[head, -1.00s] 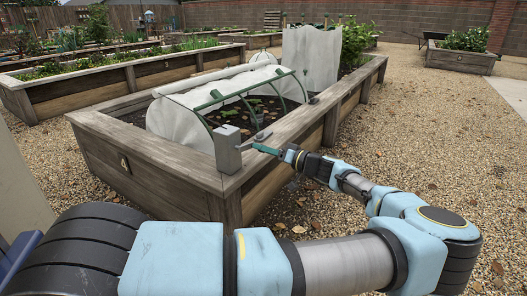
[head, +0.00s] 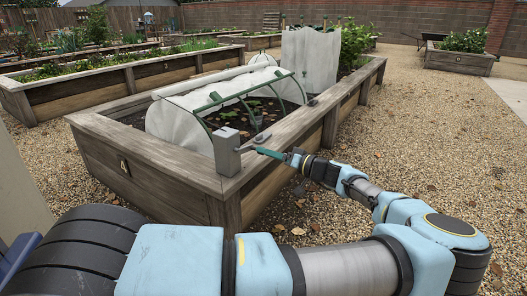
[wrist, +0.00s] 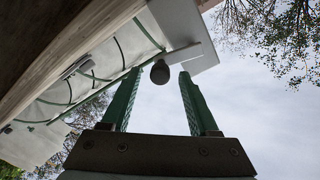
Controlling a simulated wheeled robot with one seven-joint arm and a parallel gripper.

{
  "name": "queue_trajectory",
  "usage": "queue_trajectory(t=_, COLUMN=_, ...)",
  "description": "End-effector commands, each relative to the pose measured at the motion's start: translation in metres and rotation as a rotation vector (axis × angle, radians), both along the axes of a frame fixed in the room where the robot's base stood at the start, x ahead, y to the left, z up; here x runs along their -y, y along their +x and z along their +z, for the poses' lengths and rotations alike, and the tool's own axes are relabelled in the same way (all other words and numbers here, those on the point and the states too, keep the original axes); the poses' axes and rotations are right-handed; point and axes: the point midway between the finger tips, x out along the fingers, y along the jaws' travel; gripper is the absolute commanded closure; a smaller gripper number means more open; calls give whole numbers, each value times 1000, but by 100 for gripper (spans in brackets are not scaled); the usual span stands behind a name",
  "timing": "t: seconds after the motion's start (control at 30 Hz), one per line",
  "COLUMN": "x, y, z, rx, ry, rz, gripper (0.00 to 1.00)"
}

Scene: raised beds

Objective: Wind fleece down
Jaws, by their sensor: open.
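White fleece (head: 173,122) lies over green hoops (head: 215,101) on the near raised bed, with soil and plants showing on the open side. A grey winder block (head: 227,152) stands on the bed's near corner, with a flat crank arm (head: 252,142) reaching right from it. My gripper (head: 268,153) is at the crank, its green fingers open. In the wrist view the dark round crank knob (wrist: 160,72) shows between the spread fingertips, with a gap on each side. How deep the knob sits between them I cannot tell.
The bed's wooden rim (head: 300,117) runs just beyond my gripper. A white upright cover (head: 311,58) stands at the bed's far end. Another planted bed (head: 75,95) is at left. Gravel (head: 430,150) at right is clear.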

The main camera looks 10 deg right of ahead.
Motion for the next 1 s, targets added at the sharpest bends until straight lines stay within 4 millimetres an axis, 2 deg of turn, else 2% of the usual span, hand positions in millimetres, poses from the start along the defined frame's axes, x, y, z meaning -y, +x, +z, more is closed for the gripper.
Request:
queue_trajectory(t=0.2, x=31, y=-34, z=3, rx=0, ry=0, rz=-4, gripper=39)
queue_trajectory(t=0.43, x=52, y=-58, z=2, rx=-1, ry=0, rz=-2, gripper=39)
queue_trajectory(t=0.87, x=56, y=-64, z=2, rx=-1, ry=2, rz=0, gripper=39)
queue_trajectory(t=1.0, x=52, y=-63, z=1, rx=-67, ry=75, rz=11, gripper=39)
